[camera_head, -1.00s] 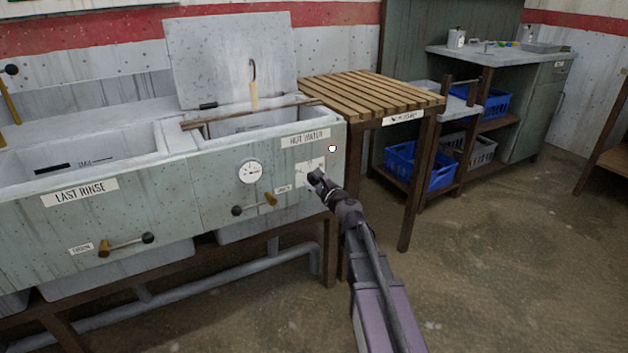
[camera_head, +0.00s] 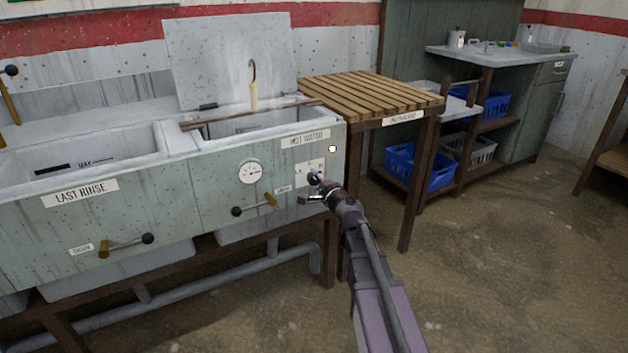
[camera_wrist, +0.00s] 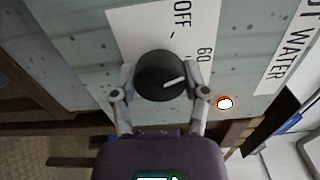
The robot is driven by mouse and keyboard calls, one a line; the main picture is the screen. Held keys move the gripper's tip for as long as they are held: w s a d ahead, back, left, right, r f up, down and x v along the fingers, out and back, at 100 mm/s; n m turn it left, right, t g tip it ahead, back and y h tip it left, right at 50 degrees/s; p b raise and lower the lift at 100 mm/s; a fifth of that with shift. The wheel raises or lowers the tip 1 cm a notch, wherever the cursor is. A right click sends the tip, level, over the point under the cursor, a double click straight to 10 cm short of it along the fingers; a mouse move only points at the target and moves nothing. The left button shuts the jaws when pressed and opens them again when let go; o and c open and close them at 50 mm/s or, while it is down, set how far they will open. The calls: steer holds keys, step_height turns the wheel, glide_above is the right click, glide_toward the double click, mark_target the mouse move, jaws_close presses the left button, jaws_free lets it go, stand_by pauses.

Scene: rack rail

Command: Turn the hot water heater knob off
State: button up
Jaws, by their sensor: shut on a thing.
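The heater knob (camera_wrist: 161,76) is round and black with a white pointer mark, on a pale dial plate (camera_wrist: 140,28) on the sink's front panel. The plate reads "OFF" and "60". In the wrist view the pointer aims right and slightly up, on the "60" side and away from "OFF". My gripper (camera_wrist: 160,78) is shut on the knob, one finger on each side. In the head view my gripper (camera_head: 314,190) is at the dial plate (camera_head: 310,168) and hides most of the knob.
A lit white lamp (camera_head: 332,148) sits beside the plate, under the "HOT WATER" label (camera_head: 305,138). A gauge (camera_head: 250,172) and a lever (camera_head: 255,205) are to the left. A slatted wooden table (camera_head: 370,95) stands right of the sink. The floor at right is clear.

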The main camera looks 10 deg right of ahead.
steer(key=n, duration=0.7)
stand_by(0.5)
steer(key=o, duration=1.1)
steer(key=shift+o, duration=0.2)
steer(key=v, duration=1.2)
steer(key=shift+r, duration=0.1)
